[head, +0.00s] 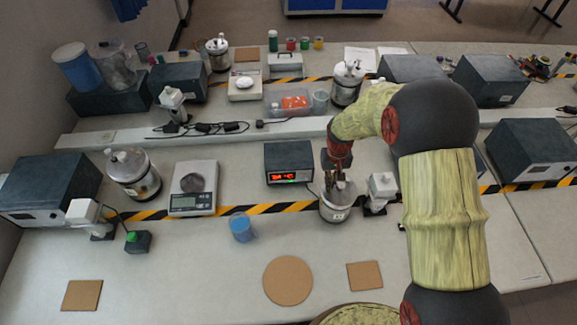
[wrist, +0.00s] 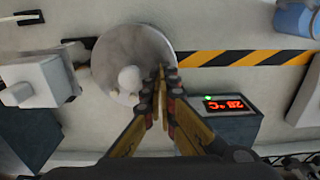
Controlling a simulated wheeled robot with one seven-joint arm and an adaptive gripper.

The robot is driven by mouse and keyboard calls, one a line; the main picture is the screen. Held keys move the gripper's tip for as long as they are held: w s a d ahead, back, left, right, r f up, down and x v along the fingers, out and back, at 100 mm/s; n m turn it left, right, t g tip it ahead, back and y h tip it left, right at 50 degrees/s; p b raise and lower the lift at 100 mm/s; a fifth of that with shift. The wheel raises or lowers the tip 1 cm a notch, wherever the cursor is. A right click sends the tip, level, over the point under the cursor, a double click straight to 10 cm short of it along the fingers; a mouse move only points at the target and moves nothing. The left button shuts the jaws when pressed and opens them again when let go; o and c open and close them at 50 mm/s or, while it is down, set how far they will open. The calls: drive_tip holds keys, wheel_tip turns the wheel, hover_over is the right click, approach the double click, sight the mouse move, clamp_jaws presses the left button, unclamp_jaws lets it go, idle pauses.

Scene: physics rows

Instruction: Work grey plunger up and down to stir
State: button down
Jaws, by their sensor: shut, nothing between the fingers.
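A metal pot (head: 336,213) stands below my gripper at the middle right of the bench. In the wrist view its round grey lid (wrist: 112,48) is seen from above, with a pale rounded knob (wrist: 129,78) on it, which looks like the top of the plunger. My gripper (wrist: 164,78) is shut and empty, its fingertips over the right part of the lid. The fingertips appear just right of the knob, not around it; their height above the lid is unclear. In the head view my gripper (head: 337,182) hides most of the lid and knob.
A red-lit display box (head: 289,163) stands left of the pot, and a white device (head: 380,190) close on its right. A blue beaker (head: 242,228), a scale (head: 193,197) and another lidded pot (head: 133,175) stand further left. The bench front is mostly clear.

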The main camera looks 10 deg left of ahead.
drive_tip(key=shift+r, duration=0.1)
drive_tip(key=shift+r+p, duration=1.05)
drive_tip(key=shift+r, duration=0.8)
wheel_tip(320, 180, up, 5)
drive_tip(key=p, duration=0.2)
drive_tip(key=shift+p, duration=0.3)
drive_tip(key=shift+f, duration=0.1)
